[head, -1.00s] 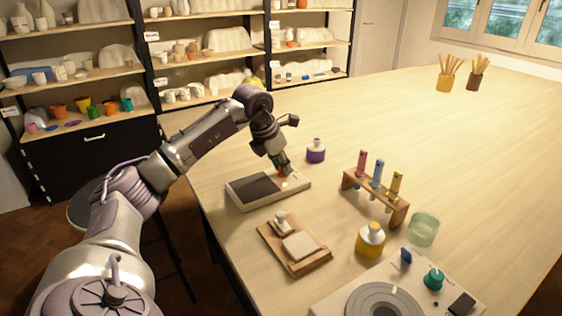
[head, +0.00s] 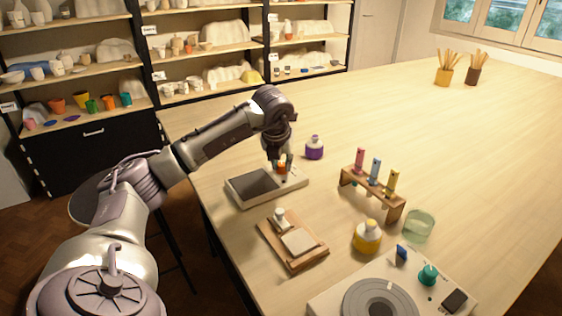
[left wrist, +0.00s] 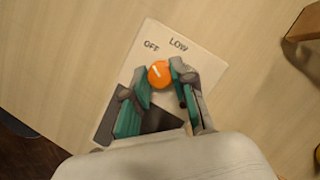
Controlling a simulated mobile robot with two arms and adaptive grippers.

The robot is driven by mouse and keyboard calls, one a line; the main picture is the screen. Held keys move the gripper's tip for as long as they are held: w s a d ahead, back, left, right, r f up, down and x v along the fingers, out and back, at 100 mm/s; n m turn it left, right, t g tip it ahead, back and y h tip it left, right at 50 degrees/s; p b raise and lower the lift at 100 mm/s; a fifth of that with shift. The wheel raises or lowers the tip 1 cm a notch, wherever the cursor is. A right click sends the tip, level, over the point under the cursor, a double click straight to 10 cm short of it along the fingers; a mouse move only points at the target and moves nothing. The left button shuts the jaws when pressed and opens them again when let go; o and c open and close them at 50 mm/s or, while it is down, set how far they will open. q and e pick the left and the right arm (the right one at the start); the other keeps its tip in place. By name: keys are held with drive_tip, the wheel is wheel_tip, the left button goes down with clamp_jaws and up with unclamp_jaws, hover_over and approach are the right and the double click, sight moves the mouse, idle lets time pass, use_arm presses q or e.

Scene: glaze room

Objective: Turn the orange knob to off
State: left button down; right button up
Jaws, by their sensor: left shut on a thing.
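The orange knob (head: 282,171) sits on the white-topped device with a dark plate (head: 254,183). In the left wrist view the knob (left wrist: 159,74) shows a white pointer line that leans up and left, roughly toward the printed word OFF. The word LOW stands to the right of OFF. My left gripper (head: 283,163) points down over the device, its teal-padded fingers shut on the knob, one on each side in the left wrist view (left wrist: 161,83). My right gripper is not in view.
A purple bottle (head: 314,148) stands just behind the device. A wooden board with a white block (head: 298,241) lies in front. A test tube rack (head: 372,193), a yellow bottle (head: 367,237) and a green glass (head: 419,226) stand to the right.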

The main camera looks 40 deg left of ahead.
use_arm(q)
drive_tip(key=shift+r, duration=0.1)
idle(0.3)
drive_tip(key=c, duration=0.9)
unclamp_jaws()
drive_tip(key=shift+c, duration=0.2)
drive_tip(key=v, duration=1.2)
